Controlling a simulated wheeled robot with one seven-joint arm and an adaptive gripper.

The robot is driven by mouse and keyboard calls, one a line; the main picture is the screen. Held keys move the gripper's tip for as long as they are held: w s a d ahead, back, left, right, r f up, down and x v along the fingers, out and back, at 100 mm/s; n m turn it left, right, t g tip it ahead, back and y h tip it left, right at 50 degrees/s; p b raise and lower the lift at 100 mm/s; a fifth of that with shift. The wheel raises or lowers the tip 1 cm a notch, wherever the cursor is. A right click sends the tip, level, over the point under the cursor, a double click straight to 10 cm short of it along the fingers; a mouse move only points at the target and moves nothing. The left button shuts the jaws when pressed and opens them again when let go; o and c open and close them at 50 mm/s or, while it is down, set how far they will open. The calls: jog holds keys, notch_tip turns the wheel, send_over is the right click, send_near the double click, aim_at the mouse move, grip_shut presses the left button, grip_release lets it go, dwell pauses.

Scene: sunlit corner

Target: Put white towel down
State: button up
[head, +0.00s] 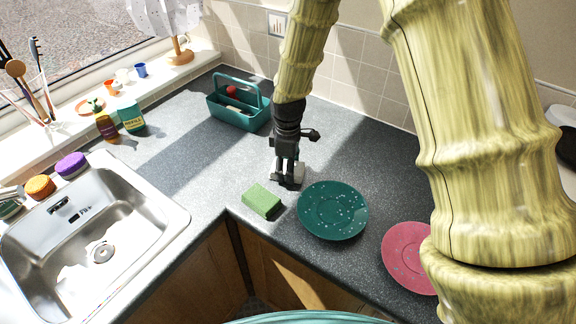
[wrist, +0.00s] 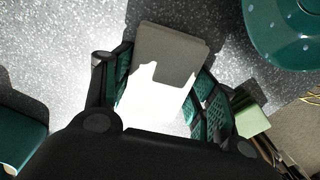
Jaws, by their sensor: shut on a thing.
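The white towel (wrist: 168,62) is a small folded block between the fingers of my gripper (wrist: 155,95) in the wrist view. Part of it is bright with sunlight, and the rest is in grey shade. In the head view my gripper (head: 288,176) points down at the grey counter, shut on the towel (head: 299,171), which is mostly hidden by the fingers. The towel is low, close to the counter top; I cannot tell whether it touches it.
A green sponge (head: 262,201) and a teal speckled plate (head: 333,210) lie close in front of my gripper. A pink plate (head: 408,257) lies further right. A teal caddy (head: 239,104) stands behind. The sink (head: 98,239) is at left.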

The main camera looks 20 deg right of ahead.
jog(key=shift+f, duration=0.15)
jog(key=o, duration=0.9)
notch_tip(320, 180, up, 12)
jog(key=b, duration=0.3)
dwell(0.5)
